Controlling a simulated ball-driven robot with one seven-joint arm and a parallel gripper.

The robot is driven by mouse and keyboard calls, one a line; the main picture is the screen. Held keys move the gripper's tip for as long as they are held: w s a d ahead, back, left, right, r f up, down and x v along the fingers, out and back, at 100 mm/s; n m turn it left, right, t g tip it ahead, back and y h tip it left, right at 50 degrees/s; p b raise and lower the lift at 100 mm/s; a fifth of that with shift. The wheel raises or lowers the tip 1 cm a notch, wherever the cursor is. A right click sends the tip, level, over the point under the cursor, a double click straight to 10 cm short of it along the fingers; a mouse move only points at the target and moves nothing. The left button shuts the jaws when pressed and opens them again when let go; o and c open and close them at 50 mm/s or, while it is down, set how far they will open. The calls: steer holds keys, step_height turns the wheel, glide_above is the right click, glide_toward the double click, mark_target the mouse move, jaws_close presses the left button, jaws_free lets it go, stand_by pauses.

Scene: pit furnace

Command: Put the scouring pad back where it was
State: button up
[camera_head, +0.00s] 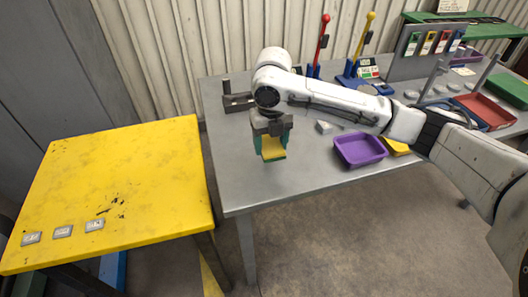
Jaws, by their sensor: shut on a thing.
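The scouring pad (273,153), yellow with green at its edges, is held in my gripper (270,138). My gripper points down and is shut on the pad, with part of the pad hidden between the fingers. The pad shows over the left part of the grey table (236,188), near its front edge. I cannot tell whether it touches the tabletop.
A yellow table (125,170) with several small labelled plates stands at left. A purple tray (360,150) lies right of my gripper. A dark grey fixture (238,102) sits behind it. Red-handled (323,38) and yellow-handled (367,35) levers and a red tray (484,110) are farther back.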

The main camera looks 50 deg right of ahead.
mark_target(265, 141)
steer(key=shift+w+f, duration=1.05)
steer(key=shift+f, duration=0.2)
steer(key=shift+w+f, duration=0.1)
steer(key=shift+f, duration=1.55)
steer(key=shift+f, duration=0.1)
steer(key=shift+f, duration=0.15)
steer(key=o, duration=0.9)
steer(key=shift+o, duration=0.2)
step_height(265, 141, up, 13)
steer(key=shift+f, duration=0.2)
